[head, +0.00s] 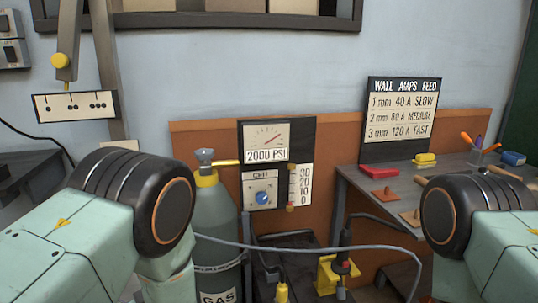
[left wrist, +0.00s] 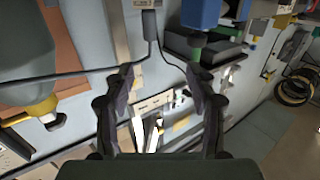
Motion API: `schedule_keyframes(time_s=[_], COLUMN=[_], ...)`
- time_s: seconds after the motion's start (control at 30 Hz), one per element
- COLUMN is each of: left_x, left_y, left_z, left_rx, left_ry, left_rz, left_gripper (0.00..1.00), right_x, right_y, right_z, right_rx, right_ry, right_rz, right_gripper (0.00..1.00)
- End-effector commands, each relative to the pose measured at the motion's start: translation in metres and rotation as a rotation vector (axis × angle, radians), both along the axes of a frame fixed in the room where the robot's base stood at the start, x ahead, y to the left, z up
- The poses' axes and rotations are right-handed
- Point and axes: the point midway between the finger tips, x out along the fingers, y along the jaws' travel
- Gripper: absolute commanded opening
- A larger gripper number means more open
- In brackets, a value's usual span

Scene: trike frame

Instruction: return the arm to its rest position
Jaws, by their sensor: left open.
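My left gripper (left wrist: 160,72) shows in the left wrist view with its two dark fingers spread apart. It is open, and nothing sits between the fingertips. A grey wall lies beyond it, with a white dotted strip (left wrist: 155,103) seen past the fingers. In the head view my left arm comes in at the lower left and my right arm at the lower right. Both show large black joints, and neither gripper can be seen there.
A gas cylinder (head: 217,225) stands beside my left arm, near a gauge panel (head: 277,165). A grey bench (head: 365,185) with small parts is at the right, below a settings chart (head: 402,120). A cable (head: 320,247) crosses between my arms. The dotted strip (head: 76,106) hangs upper left.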

Motion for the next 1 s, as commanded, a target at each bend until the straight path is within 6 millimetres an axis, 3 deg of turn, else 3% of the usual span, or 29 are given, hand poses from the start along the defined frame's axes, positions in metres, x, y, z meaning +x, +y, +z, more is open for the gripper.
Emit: schedule_keyframes(time_s=[0.23,0.37,0.47,0.53,0.7,0.8,0.9,1.0], left_x=[-0.027,-0.055,-0.091,-0.125,-0.228,-0.281,-0.320,-0.343], left_y=[0.004,0.001,-0.006,-0.013,-0.041,-0.057,-0.069,-0.076], left_z=[-0.055,-0.088,-0.116,-0.136,-0.164,-0.166,-0.162,-0.158], left_rx=[-0.095,-0.163,-0.234,-0.296,-0.466,-0.551,-0.613,-0.650], left_ry=[0.269,0.440,0.608,0.744,1.089,1.248,1.362,1.426], left_rz=[-0.119,-0.192,-0.256,-0.307,-0.439,-0.506,-0.557,-0.589], left_gripper=[0.57,0.57,0.57,0.57,0.57,0.57,0.57,0.57], right_x=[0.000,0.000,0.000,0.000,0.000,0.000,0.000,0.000], right_y=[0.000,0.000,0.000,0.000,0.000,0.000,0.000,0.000], right_z=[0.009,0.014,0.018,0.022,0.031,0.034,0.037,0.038], right_rx=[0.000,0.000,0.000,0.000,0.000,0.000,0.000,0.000], right_ry=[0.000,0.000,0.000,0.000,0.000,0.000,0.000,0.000], right_rz=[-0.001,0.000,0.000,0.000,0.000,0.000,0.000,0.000], right_gripper=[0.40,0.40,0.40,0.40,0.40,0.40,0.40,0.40])
